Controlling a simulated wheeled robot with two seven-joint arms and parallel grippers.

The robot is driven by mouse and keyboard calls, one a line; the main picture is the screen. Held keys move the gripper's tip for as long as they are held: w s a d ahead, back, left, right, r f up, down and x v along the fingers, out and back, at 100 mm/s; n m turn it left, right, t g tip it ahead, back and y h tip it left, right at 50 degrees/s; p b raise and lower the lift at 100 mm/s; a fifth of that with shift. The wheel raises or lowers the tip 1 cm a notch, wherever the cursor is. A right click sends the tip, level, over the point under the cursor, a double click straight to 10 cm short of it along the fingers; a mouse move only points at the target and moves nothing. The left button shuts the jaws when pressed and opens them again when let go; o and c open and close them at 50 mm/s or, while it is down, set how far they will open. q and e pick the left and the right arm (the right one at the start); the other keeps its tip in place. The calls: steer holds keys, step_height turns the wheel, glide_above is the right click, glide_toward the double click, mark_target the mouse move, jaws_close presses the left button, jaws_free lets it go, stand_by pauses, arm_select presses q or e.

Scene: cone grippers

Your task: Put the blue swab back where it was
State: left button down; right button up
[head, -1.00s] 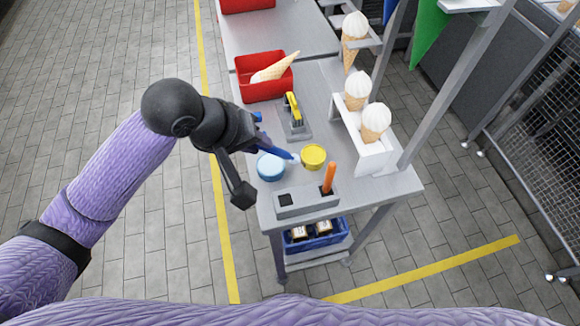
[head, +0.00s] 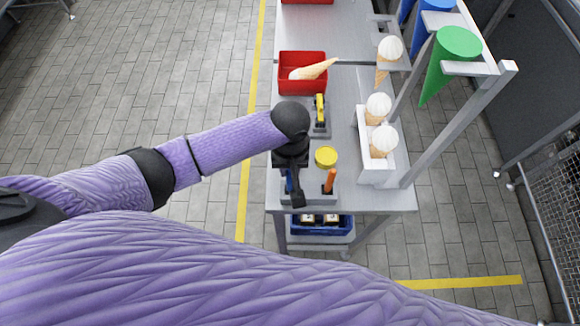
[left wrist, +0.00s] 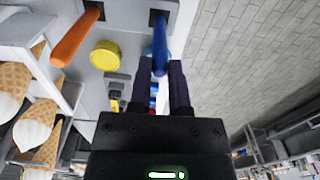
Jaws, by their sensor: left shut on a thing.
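My left gripper (head: 291,186) is shut on the blue swab (left wrist: 162,48), over the left end of the grey holder block (head: 316,199). In the left wrist view the fingers (left wrist: 160,68) grip the swab. Its far end is at the dark square hole (left wrist: 154,16) of the block; I cannot tell if it is inside. In the head view only a sliver of the blue swab (head: 289,182) shows beside the gripper. The orange swab (head: 329,181) stands in the block's right hole. The blue-lidded pot (left wrist: 148,52) is mostly hidden. My right gripper is out of view.
A yellow-lidded pot (head: 326,157) stands just behind the block. A yellow-and-black tool (head: 320,108) stands further back, near a red bin (head: 303,87) with a cone. A white rack (head: 375,175) with ice cream cones borders the right. A blue crate (head: 320,229) sits below.

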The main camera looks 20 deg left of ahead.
arm_select(q)
steer(key=c, duration=0.6)
jaws_free()
steer(key=shift+r, duration=0.1)
step_height(320, 180, up, 12)
steer(key=p, duration=0.3)
